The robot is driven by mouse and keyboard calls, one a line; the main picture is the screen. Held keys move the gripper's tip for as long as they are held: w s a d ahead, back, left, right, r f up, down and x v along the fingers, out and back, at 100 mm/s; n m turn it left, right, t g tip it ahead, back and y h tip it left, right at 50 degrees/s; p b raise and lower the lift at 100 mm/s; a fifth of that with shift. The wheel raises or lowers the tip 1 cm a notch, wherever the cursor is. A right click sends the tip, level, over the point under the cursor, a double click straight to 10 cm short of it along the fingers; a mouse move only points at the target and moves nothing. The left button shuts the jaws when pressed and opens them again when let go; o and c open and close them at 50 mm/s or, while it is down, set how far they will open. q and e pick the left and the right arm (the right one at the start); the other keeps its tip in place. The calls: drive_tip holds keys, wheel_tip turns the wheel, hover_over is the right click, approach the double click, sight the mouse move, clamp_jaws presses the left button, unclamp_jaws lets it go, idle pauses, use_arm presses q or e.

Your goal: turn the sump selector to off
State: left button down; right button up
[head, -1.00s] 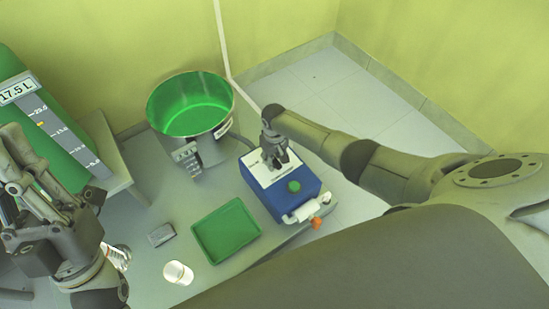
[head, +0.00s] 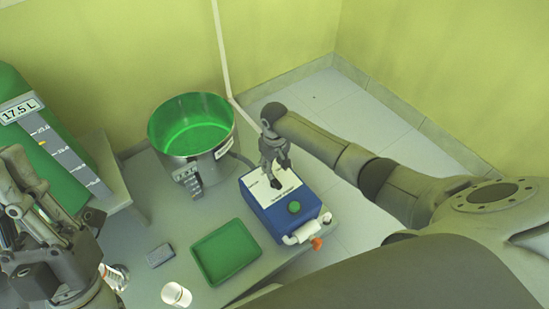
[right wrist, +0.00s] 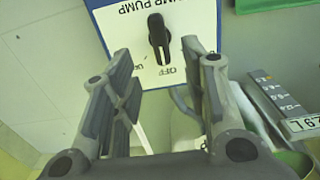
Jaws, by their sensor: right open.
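The sump selector is a black knob (right wrist: 158,38) on the white, "PUMP"-labelled top panel of the blue box (head: 283,218). In the right wrist view its bar lies roughly along the picture's vertical, its lower end at the upside-down word OFF. In the head view the knob (head: 275,183) shows just below my right gripper (head: 276,168). That gripper is open and empty, its fingers (right wrist: 160,90) apart and off the knob. My left gripper (head: 22,215) is at the left edge, far from the box; its fingers are unclear.
A green button (head: 294,207) and a white fitting with an orange end (head: 316,243) are on the box's near side. A steel pot with green inside (head: 190,125), a green tray (head: 226,250), a grey block (head: 160,256) and a white cup (head: 176,294) stand on the bench.

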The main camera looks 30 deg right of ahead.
drive_tip(key=shift+r, duration=1.9)
drive_tip(key=shift+a, duration=0.1)
